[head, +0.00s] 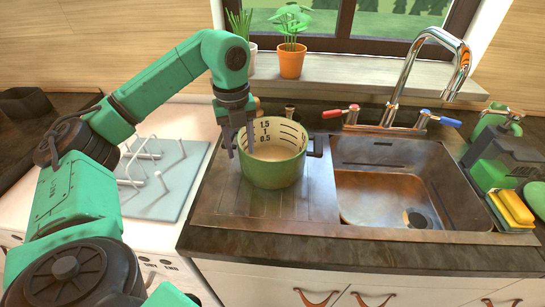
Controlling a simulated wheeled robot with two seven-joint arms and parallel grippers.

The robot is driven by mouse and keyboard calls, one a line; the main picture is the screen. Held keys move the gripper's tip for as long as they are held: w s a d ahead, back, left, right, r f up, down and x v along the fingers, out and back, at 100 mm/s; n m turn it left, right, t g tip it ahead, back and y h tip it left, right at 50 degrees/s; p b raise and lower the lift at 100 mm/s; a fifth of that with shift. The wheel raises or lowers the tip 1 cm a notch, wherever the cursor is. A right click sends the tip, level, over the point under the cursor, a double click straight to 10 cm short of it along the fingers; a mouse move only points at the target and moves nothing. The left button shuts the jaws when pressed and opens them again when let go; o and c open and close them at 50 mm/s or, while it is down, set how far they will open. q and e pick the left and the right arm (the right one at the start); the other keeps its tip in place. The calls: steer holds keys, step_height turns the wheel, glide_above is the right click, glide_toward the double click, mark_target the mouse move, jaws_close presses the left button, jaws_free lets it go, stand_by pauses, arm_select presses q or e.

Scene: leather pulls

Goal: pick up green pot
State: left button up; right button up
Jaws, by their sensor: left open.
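The green pot (273,172) stands upright on the ribbed drainboard left of the sink basin. It is open at the top, with a pale inside and dark measuring marks. A dark handle shows on its right side. My left gripper (240,151) is open and points down at the pot's left rim, its two fingers apart. One finger appears outside the wall and the other over or inside the rim; whether they touch it is unclear. The left side of the pot is partly hidden behind the fingers. My right gripper is not in view.
The sink basin (385,187) lies right of the pot, with a tall chrome faucet (403,75) behind it. A white wire rack (150,165) is at left. A potted plant (291,62) stands on the sill. A yellow sponge (515,207) sits at far right.

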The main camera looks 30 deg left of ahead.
mark_target(241, 156)
arm_select(q)
step_height(241, 156, down, 3)
steer(key=shift+s, duration=0.15)
steer(key=shift+f, duration=0.45)
jaws_close()
steer(key=shift+r, duration=0.15)
stand_by(0.8)
